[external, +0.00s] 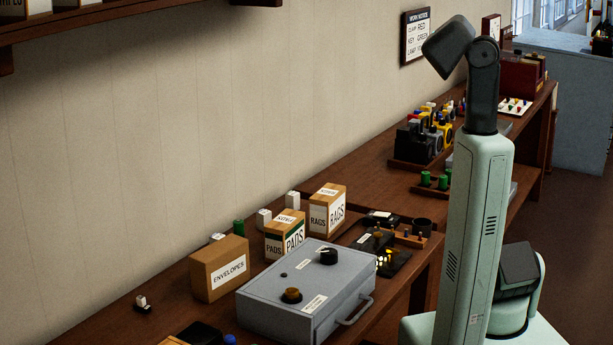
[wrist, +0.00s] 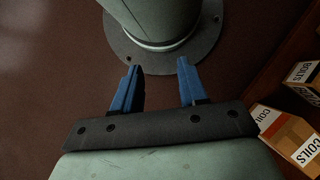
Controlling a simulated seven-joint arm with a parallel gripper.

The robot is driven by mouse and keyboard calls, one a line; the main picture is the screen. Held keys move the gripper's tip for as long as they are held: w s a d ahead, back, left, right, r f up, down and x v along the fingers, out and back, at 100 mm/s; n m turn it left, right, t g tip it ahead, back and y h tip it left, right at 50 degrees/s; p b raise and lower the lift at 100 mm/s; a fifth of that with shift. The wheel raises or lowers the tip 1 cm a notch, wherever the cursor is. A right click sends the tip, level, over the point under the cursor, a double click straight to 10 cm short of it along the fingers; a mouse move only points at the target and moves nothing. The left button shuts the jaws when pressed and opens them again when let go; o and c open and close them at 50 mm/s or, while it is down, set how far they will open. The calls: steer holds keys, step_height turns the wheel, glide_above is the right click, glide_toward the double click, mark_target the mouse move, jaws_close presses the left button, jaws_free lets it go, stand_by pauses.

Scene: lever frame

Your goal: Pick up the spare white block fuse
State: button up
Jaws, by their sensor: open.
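Several small white blocks stand in the external view along the back of the bench: one left of the RAGS box (external: 292,200), one behind the PADS box (external: 264,219), and one partly hidden behind the ENVELOPES box (external: 217,237). Another small white block (external: 141,300) sits on a dark base at the front left. I cannot tell which is the spare white block fuse. My gripper (wrist: 158,75) shows in the wrist view with its two blue fingers apart and nothing between them. It points toward my own base, away from the blocks. No white block shows in the wrist view.
A grey metal box (external: 300,290) with knobs and a handle stands before the ENVELOPES (external: 220,268), PADS (external: 287,234) and RAGS (external: 327,210) cartons. A green cylinder (external: 239,228) stands among the white blocks.

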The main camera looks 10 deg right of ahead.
stand_by(0.5)
steer(key=shift+o, duration=0.8)
